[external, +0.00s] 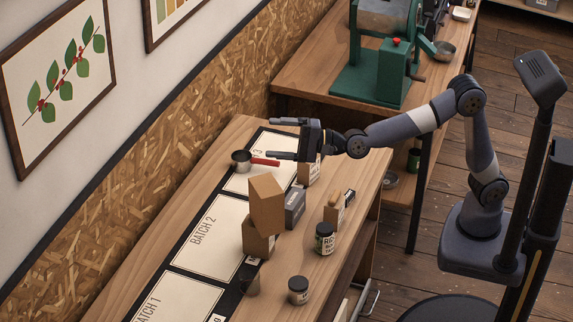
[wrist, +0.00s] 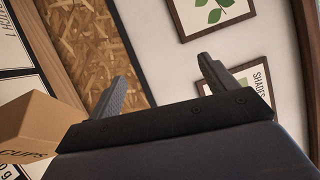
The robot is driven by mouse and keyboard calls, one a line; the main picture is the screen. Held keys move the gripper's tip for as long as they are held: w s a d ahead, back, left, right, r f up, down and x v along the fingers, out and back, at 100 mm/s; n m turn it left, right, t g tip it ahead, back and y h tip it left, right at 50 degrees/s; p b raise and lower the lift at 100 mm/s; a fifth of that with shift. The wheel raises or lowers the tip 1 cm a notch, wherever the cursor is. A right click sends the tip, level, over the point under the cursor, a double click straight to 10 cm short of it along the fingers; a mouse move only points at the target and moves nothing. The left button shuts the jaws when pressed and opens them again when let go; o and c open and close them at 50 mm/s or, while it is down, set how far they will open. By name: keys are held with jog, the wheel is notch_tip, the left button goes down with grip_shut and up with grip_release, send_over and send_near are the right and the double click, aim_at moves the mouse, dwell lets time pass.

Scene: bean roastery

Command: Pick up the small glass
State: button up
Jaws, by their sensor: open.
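A small see-through cup shape, which looks like the small glass (external: 251,284), stands near the front of the table in the external view, below the stacked boxes. It looks dark against the mat and its outline is hard to make out. My gripper (external: 271,139) is open and empty above the far end of the table, well away from the glass. In the wrist view my gripper's fingers (wrist: 160,70) are spread with nothing between them, facing the wall. The glass does not show in the wrist view.
Two stacked cardboard boxes (external: 267,204) stand between my gripper and the glass; one box (wrist: 35,118) shows in the wrist view. A dark box (external: 294,207), a labelled jar (external: 324,239) and a dark-lidded jar (external: 299,290) are nearby. A red-handled scoop (external: 242,161) lies below my gripper.

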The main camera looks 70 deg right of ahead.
jog(key=s+a+f+m+g+h+b, duration=0.1)
jog(key=s+a+f+m+g, duration=0.3)
jog(key=m, duration=0.4)
jog(key=s+a+f+m+g+h+b, duration=0.1)
jog(key=s+a+f+m, duration=0.2)
jog(key=a+f+m, duration=0.4)
jog(key=m, duration=0.1)
send_near(255, 274)
notch_tip(255, 274, up, 3)
jog(key=s+a, duration=0.1)
jog(key=shift+y, duration=0.3)
jog(key=shift+s+f+p+x, duration=0.15)
jog(key=shift+p+x, duration=0.85)
jog(key=shift+x, duration=1.65)
jog(key=shift+s+f+p+x, duration=0.15)
jog(key=shift+p+x, duration=0.8)
jog(key=shift+x, duration=1.7)
jog(key=shift+w+a, duration=0.1)
jog(key=shift+a, duration=0.1)
jog(key=c, duration=1.1)
